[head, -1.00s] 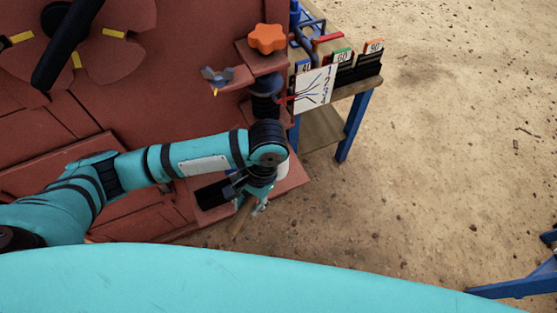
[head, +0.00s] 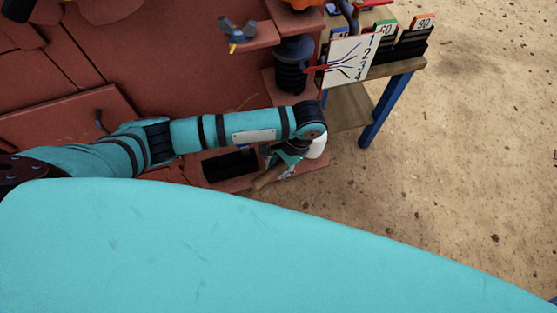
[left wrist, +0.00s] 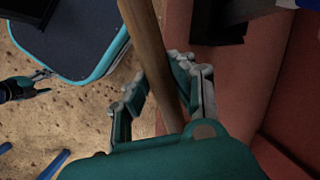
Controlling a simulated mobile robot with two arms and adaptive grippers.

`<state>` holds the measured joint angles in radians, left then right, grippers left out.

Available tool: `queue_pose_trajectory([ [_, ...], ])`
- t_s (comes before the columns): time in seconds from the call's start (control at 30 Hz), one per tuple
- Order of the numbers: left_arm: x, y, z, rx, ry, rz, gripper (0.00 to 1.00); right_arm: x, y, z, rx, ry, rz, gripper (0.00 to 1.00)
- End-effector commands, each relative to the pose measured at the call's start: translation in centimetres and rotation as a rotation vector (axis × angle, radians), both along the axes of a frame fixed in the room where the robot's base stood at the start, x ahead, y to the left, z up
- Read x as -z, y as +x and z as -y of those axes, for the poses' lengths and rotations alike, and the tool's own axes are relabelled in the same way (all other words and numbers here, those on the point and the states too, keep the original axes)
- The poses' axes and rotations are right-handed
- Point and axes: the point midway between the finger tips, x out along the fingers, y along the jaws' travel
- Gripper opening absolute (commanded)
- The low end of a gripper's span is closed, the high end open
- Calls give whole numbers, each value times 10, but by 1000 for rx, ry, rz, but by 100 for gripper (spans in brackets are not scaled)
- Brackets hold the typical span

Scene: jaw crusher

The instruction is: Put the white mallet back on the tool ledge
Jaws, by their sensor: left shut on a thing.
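The white mallet shows its pale head (head: 317,147) just right of my left wrist in the head view. Its wooden handle (head: 267,179) sticks out lower left. My left gripper (head: 288,171) is shut on the handle. In the left wrist view the handle (left wrist: 146,45) runs between the fingers of my left gripper (left wrist: 160,84). A red ledge with a black recess, seemingly the tool ledge (head: 313,174), lies under and behind the gripper. Whether the mallet touches it I cannot tell. My right gripper (left wrist: 40,92) is small at the left wrist view's edge, its jaws unclear.
The red machine (head: 180,60) fills the upper left. A grey wing nut (head: 237,32) and a dark spring (head: 291,65) stand above my arm. A workbench (head: 390,68) with a numbered card (head: 348,60) is at upper right. Sandy ground on the right is open.

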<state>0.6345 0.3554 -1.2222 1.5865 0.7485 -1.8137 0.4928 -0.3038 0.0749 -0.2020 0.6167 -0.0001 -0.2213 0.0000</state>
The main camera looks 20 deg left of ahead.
Motion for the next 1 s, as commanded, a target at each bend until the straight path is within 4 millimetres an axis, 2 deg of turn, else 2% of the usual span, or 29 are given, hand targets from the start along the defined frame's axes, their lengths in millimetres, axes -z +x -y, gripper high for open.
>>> queue_pose_trajectory([
  [0.03,0,9,-3,-3,-1,5,0,1,4,0,0,1,6,61],
  [0.33,5,34,-13,-3,-1,3,0,4,8,0,0,1,14,61],
  [0.4,19,31,-12,0,-1,-1,0,6,8,1,0,0,13,61],
  [0.53,34,31,-12,0,-1,2,0,8,8,2,0,-2,13,61],
  [0.9,38,31,-11,0,-2,2,0,8,6,6,1,-7,9,61],
  [0.93,39,30,-12,1,-1,1,25,8,5,6,1,-7,9,61],
  [1.0,39,30,-12,1,-1,1,34,8,5,6,2,-7,8,61],
])
